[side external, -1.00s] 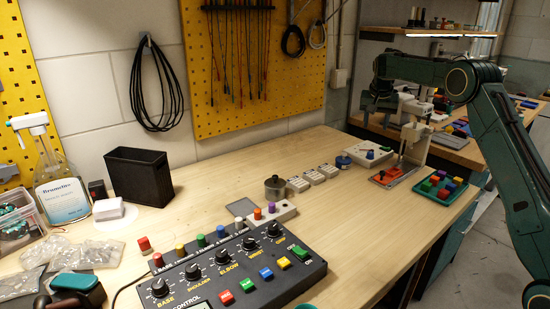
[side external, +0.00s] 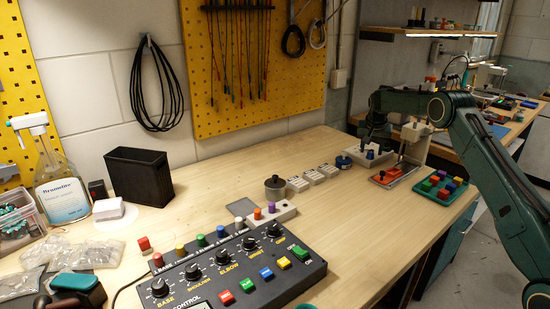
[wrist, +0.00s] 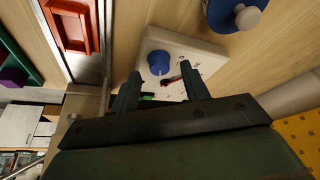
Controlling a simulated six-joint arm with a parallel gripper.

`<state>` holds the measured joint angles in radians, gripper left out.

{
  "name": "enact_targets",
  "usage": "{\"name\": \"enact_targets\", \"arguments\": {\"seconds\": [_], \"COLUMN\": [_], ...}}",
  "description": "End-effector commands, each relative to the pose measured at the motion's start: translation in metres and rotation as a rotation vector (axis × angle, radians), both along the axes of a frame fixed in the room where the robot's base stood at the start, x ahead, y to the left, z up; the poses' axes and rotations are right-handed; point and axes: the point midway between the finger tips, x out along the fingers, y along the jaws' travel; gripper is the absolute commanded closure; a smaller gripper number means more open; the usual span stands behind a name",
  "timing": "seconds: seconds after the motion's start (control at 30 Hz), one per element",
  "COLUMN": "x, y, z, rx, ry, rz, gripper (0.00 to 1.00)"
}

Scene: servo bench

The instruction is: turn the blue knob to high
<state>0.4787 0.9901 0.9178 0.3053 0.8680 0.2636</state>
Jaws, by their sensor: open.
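The blue knob (wrist: 158,62) sits on a white box (wrist: 200,50) with small dark markings beside it; a small red and dark mark shows next to the knob. In the side external view the knob (side external: 371,154) shows small on the white box near the bench's far end. I cannot read its setting. My gripper (wrist: 161,72) is open and empty, its two fingers pointing toward the box with the knob roughly between and beyond their tips. In the side external view my gripper (side external: 376,142) is just above the box. Whether the fingers touch the knob is unclear.
A blue disc with a pale knob (wrist: 248,17) lies close beside the box. A red tray-like part (wrist: 70,25) is on the other side. A green tray of coloured blocks (side external: 440,188) and a black control panel (side external: 240,270) are also on the bench.

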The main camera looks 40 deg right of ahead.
Motion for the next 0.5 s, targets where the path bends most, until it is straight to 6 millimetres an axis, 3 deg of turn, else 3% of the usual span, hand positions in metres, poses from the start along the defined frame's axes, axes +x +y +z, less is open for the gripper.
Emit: {"name": "enact_targets", "arguments": {"seconds": [0.2,0.5], "x": [0.0023,0.0026], "y": [-0.0038,-0.0042], "z": [-0.0113,-0.0123], "rx": [0.0,0.0], "ry": [0.0,0.0], "rz": [0.0,0.0], "gripper": [0.54,0.54]}}
